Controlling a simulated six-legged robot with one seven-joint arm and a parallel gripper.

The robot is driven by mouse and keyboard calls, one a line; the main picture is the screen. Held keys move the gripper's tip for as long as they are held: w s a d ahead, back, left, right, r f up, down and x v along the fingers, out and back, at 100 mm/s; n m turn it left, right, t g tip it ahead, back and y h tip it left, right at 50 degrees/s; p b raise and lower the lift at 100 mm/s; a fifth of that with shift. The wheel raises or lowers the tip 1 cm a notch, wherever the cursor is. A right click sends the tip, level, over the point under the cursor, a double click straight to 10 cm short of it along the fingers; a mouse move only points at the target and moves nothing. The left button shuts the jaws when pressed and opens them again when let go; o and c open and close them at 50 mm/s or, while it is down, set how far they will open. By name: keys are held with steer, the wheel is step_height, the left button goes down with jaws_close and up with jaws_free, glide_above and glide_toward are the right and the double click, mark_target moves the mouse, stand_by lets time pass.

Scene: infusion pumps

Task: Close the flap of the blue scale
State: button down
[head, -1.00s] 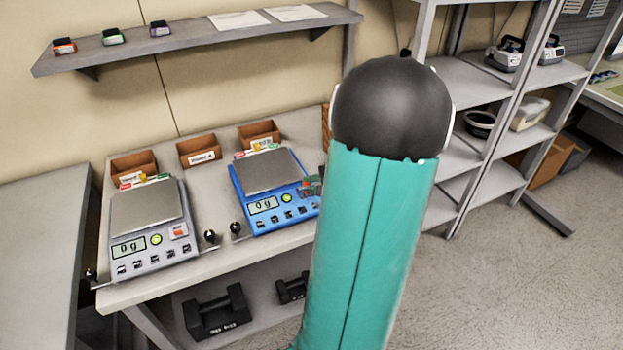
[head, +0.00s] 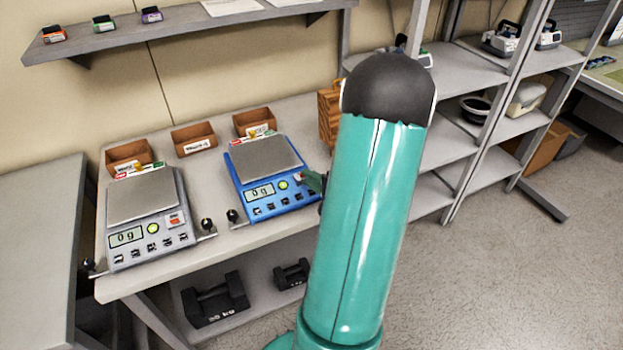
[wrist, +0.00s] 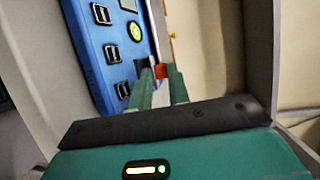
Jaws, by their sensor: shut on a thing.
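The blue scale (head: 294,197) stands on the table in the head view, its display reading 0 g. Its blue body (wrist: 93,58) fills the upper left of the wrist view. My gripper (wrist: 161,76) is at the right end of the scale's button panel, its green fingers close together. A small red piece, which looks like the scale's flap (wrist: 160,71), shows between the fingertips beside a dark opening. In the head view my gripper (head: 314,182) covers that corner, so the flap's angle is hard to tell.
A grey scale (head: 148,230) stands to the left, with brown bins (head: 195,138) behind both scales. A wall shelf (head: 180,32) hangs above. Black weights (head: 214,300) lie on the lower shelf. A grey rack (head: 440,140) stands to the right.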

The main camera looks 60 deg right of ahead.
steer(key=shift+w+a, duration=0.1)
steer(key=shift+w, duration=0.05)
steer(key=c, duration=1.4)
jaws_free()
